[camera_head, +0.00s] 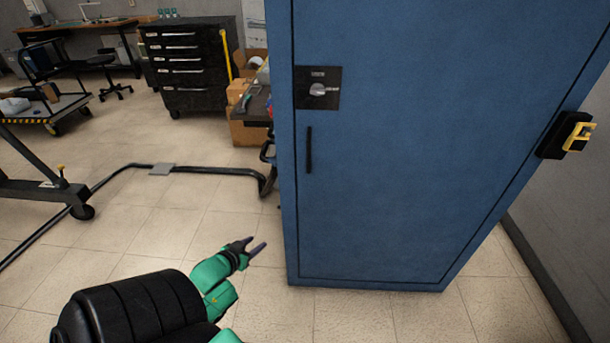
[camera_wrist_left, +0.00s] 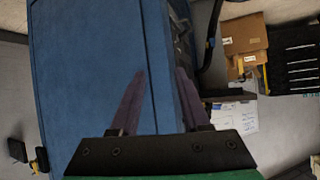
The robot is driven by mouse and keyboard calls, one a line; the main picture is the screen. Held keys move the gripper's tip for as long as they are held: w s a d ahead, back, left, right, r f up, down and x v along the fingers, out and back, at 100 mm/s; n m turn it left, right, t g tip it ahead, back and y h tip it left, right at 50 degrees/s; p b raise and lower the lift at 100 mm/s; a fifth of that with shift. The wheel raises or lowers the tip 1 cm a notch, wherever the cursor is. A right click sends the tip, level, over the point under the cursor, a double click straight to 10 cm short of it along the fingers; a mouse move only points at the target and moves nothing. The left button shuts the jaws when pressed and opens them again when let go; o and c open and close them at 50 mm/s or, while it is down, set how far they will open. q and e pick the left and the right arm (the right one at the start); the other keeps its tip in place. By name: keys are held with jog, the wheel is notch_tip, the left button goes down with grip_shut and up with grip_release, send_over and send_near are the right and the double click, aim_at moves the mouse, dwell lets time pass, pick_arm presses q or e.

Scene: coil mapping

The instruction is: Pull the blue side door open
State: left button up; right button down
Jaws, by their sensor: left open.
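The blue side door (camera_head: 400,130) is the large front face of a tall blue cabinet and looks shut, flush in its frame. A black vertical bar handle (camera_head: 308,150) is near its left edge. Above the handle is a black plate with a round silver knob (camera_head: 318,90). My left gripper (camera_head: 254,246) is open and empty, left of the cabinet's lower left corner and below the handle, apart from the door. In the left wrist view its two fingers (camera_wrist_left: 160,90) stand apart before the blue cabinet (camera_wrist_left: 85,75). My right gripper is not in view.
A black and yellow fitting (camera_head: 572,134) is on the cabinet's right edge. A black cable (camera_head: 215,170) runs over the tiled floor to the cabinet's left side. A wheeled stand (camera_head: 45,190) is at left; a black drawer chest (camera_head: 190,65) is behind. Floor left of the cabinet is mostly free.

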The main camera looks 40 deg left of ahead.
pick_arm(q)
jog(key=w+r+t+b, duration=0.2)
jog(key=w+r+t, duration=0.15)
jog(key=r, duration=0.65)
jog(key=m+t+h+b, duration=0.2)
jog(key=t+h, duration=0.1)
jog(key=t, duration=0.1)
send_near(305, 156)
jog(key=s+d+r, duration=0.4)
jog(key=s, duration=0.4)
jog(key=shift+g+y, duration=0.25)
jog(key=shift+y, duration=0.05)
jog(key=w, duration=0.9)
jog(key=w+a, duration=0.1)
jog(key=w, duration=0.4)
jog(key=shift+w, duration=0.25)
grip_shut()
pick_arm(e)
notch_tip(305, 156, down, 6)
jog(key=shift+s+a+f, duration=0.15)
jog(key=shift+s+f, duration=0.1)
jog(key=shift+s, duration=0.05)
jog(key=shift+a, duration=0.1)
